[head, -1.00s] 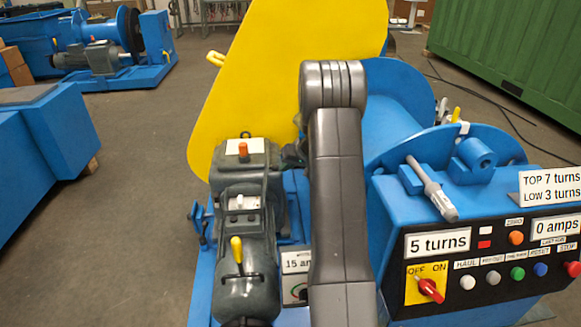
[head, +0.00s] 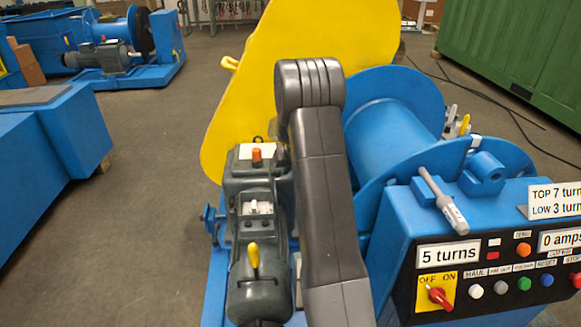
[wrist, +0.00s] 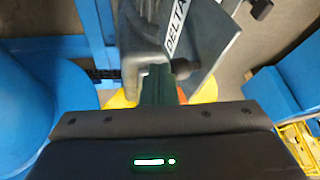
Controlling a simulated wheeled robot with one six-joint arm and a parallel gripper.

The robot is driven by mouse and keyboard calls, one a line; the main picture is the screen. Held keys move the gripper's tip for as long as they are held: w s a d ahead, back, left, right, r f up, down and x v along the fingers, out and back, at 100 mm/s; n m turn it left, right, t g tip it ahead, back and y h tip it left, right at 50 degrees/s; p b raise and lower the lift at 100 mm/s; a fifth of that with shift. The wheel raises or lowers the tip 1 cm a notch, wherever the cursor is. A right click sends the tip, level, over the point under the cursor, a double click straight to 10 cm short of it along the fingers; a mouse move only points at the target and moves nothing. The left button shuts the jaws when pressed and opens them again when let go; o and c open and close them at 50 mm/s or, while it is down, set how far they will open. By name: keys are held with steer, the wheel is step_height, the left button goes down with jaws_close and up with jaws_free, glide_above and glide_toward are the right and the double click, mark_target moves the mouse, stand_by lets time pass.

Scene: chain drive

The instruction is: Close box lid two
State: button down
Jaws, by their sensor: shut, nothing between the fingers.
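No lid is marked as two in these frames, and I cannot tell which part it is. In the wrist view a tilted grey plate lettered DELTA (wrist: 200,45) stands beside a rounded grey housing (wrist: 140,42). My gripper (wrist: 158,80) shows in the wrist view as a dark form pointing at that housing, shut and empty. Contact is unclear. My arm hides the gripper in the head view.
A tall yellow guard (head: 300,80) stands behind the motor. A blue drum (head: 395,140) and a control panel (head: 490,270) reading 5 turns lie right of my arm. A blue bench (head: 40,140) is at the left, with clear floor (head: 155,180) between.

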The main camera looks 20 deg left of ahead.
steer(key=s+a+f+n+t+h+b, duration=0.1)
steer(key=s+a+f+t+h+b, duration=0.2)
steer(key=a, duration=0.5)
steer(key=s+a+f+n+t+h+b, duration=0.2)
steer(key=s+a+f+h+b, duration=0.3)
steer(key=a+h+b, duration=0.3)
steer(key=shift+a+f+t+h, duration=0.2)
steer(key=shift+f+t+h, duration=0.45)
steer(key=shift+t, duration=0.25)
steer(key=shift+f, duration=0.15)
